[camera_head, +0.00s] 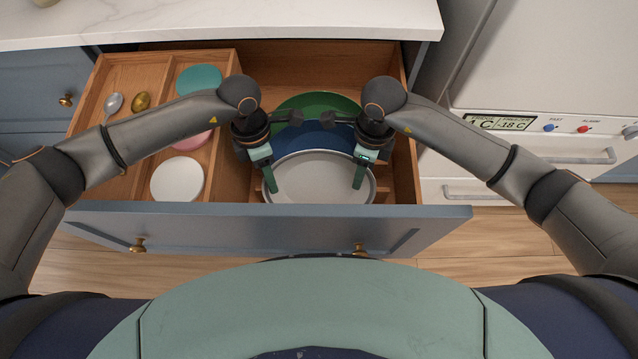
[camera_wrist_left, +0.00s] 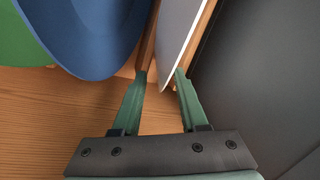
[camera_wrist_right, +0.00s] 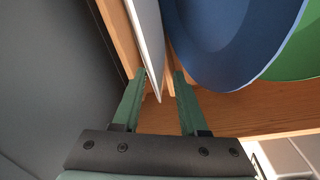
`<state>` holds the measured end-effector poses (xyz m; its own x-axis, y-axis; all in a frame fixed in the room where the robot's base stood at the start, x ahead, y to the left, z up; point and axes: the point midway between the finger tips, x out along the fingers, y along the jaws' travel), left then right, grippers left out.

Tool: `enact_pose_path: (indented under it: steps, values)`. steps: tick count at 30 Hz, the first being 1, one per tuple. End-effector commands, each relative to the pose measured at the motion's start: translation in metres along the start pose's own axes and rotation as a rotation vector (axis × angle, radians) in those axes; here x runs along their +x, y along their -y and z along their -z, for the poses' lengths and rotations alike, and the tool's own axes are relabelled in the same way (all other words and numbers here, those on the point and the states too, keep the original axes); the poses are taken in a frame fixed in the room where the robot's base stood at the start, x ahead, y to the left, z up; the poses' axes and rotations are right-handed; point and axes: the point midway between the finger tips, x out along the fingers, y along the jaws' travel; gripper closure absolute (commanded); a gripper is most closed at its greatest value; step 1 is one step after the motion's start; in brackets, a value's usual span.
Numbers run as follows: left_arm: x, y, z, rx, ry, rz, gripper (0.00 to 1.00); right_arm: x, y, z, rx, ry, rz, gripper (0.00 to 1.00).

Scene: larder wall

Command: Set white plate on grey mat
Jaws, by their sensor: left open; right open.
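The white plate (camera_head: 320,180) stands tilted on edge in the right part of an open drawer, in front of a blue plate (camera_head: 322,139) and a green plate (camera_head: 318,102). My left gripper (camera_head: 270,180) is open at the plate's left rim. In the left wrist view the white plate's edge (camera_wrist_left: 180,38) reaches between the open fingers (camera_wrist_left: 161,75). My right gripper (camera_head: 359,174) is open at the right rim. In the right wrist view the plate's edge (camera_wrist_right: 148,38) likewise lies between the fingers (camera_wrist_right: 160,74). I see no grey mat.
The drawer front (camera_head: 270,228) lies nearest me. The drawer's left section holds spoons (camera_head: 113,104) and teal, pink and white (camera_head: 177,180) round pieces. A marble worktop (camera_head: 220,20) is above the drawer, and a white fridge (camera_head: 560,70) stands right.

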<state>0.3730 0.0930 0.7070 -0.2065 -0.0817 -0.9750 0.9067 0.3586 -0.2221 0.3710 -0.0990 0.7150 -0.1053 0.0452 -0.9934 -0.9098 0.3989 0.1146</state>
Motion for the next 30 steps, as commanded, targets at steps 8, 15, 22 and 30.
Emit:
enact_pose_path:
  steps: [8, 15, 22, 30]
  values:
    - [0.02, 0.0, 0.0, 0.0, 0.001, 0.0, 0.57, 0.02, 0.0, 0.0, 0.0, 0.001, -0.001, 0.57]
    - [0.02, 0.0, 0.0, 0.0, 0.001, -0.001, 0.57, 0.02, 0.0, 0.0, 0.0, 0.001, 0.0, 0.57]
    - [0.02, 0.0, 0.0, 0.0, 0.001, -0.001, 0.79, 0.02, 0.0, 0.0, 0.0, 0.001, 0.0, 0.79]
    - [0.02, 0.0, 0.0, 0.0, 0.001, -0.001, 1.0, 0.02, 0.0, 0.0, 0.0, 0.001, 0.001, 1.0]
